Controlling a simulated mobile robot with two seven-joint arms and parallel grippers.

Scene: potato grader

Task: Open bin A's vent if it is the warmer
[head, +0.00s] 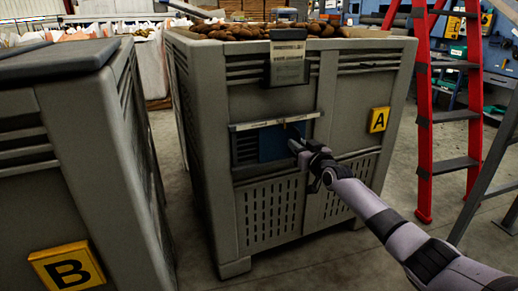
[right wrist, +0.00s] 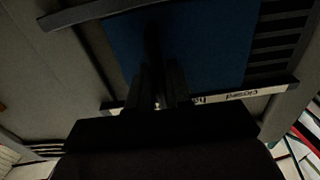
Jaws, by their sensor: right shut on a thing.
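Bin A (head: 345,95) is a tall grey-green crate full of potatoes (head: 262,30), with a yellow A plate (head: 379,119). Its front has a vent with a blue sliding panel (head: 272,145). Dark grille slats (head: 246,149) show left of the panel. The panel also shows in the right wrist view (right wrist: 205,40), beside a white strip (right wrist: 240,96) reading "closed". My right gripper (head: 300,150) is shut at the panel's right part; its grip is dark in the wrist view (right wrist: 160,85). Bin B (head: 75,150) is lidded, with a yellow B plate (head: 67,266). My left gripper is out of view.
A grey box with a pale label (head: 288,58) hangs on bin A's top rim; its text is unreadable. A red ladder (head: 424,110) stands right of bin A. A narrow floor gap separates the bins. Open floor (head: 330,265) lies before bin A.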

